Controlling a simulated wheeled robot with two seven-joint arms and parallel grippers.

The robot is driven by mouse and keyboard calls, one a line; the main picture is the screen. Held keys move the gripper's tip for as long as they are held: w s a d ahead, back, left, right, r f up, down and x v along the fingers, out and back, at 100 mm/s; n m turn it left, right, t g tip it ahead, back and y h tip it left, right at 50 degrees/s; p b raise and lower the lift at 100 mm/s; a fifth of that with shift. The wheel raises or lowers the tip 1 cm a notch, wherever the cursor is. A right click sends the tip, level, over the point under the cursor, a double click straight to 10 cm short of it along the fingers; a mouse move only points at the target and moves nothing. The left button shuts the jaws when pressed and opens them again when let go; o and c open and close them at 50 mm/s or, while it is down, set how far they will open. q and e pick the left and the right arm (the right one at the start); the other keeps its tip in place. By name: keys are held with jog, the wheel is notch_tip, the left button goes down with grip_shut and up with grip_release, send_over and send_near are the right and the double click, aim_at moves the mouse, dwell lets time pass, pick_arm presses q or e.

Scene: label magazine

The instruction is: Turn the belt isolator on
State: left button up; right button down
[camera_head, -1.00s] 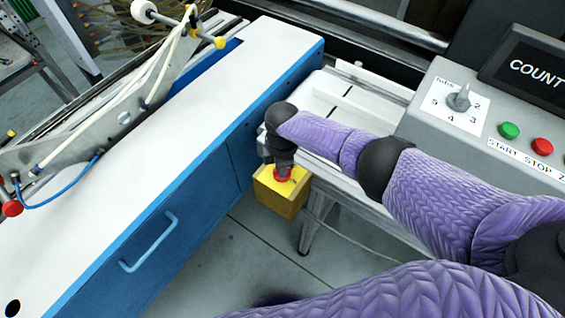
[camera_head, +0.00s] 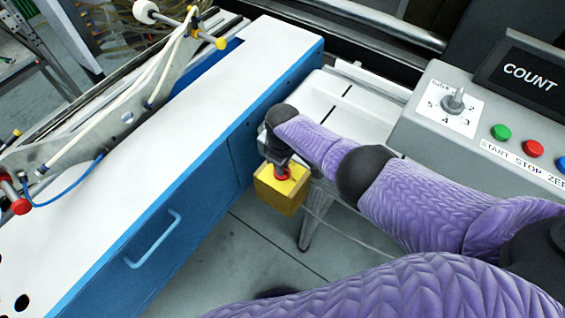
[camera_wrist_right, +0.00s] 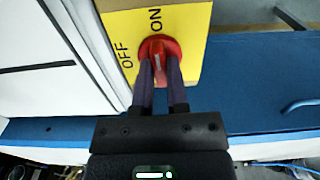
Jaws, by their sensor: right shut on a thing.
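The belt isolator is a yellow box (camera_head: 281,197) beside the blue cabinet, with a red rotary knob (camera_wrist_right: 158,47) on its yellow face. In the right wrist view the face (camera_wrist_right: 190,22) reads ON above the knob and OFF to its left. My right gripper (camera_head: 283,166) is over the box, its two fingers (camera_wrist_right: 160,85) shut on the knob's red handle. The handle lies between the fingers and runs roughly up-down in that view, in line with ON. The fingers partly cover the knob. My left gripper is not in view.
A white-topped blue cabinet (camera_head: 165,135) with a handle stands to the left. A grey control console (camera_head: 420,115) with a selector, green and red buttons and a COUNT display is to the right. A cable runs from the box. Open floor (camera_head: 245,265) lies below.

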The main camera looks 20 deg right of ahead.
jog(key=shift+m, duration=0.3)
jog(key=c, duration=0.6)
grip_release()
jog(key=shift+c, duration=0.2)
notch_tip(320, 180, up, 10)
jog(key=p, duration=0.6)
jog(key=shift+p, duration=0.3)
